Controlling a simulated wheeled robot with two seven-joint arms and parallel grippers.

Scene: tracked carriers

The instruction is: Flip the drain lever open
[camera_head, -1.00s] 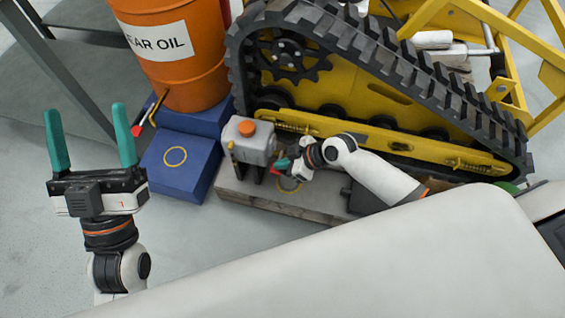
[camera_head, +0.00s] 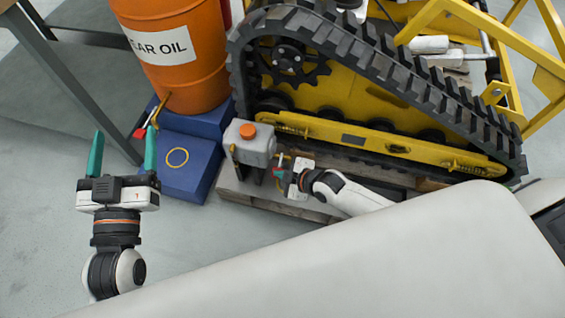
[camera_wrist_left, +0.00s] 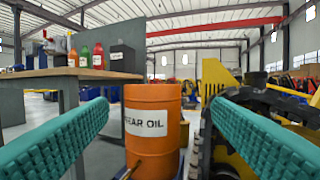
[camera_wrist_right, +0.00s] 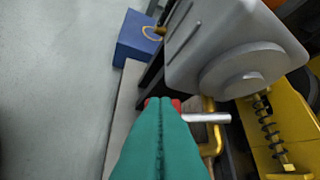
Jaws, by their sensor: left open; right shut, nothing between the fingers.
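A silver lever (camera_wrist_right: 205,118) sits on a yellow-brass pipe (camera_wrist_right: 211,142) below the grey tank (camera_wrist_right: 228,48) in the right wrist view. Red shows at its left end, mostly hidden behind my fingertips. My right gripper (camera_wrist_right: 163,101) is shut and empty, its tips at this red end; I cannot tell whether they touch it. In the head view the tank (camera_head: 248,150) has an orange cap, and my right gripper (camera_head: 279,172) is just right of and below it. My left gripper (camera_head: 124,136) is open and empty, in front of the blue blocks.
An orange gear oil drum (camera_head: 178,75) with a red-handled tap (camera_head: 140,131) stands on blue blocks (camera_head: 190,183). A yellow tracked carrier (camera_head: 345,95) stands behind the tank, near a wooden pallet (camera_head: 250,195).

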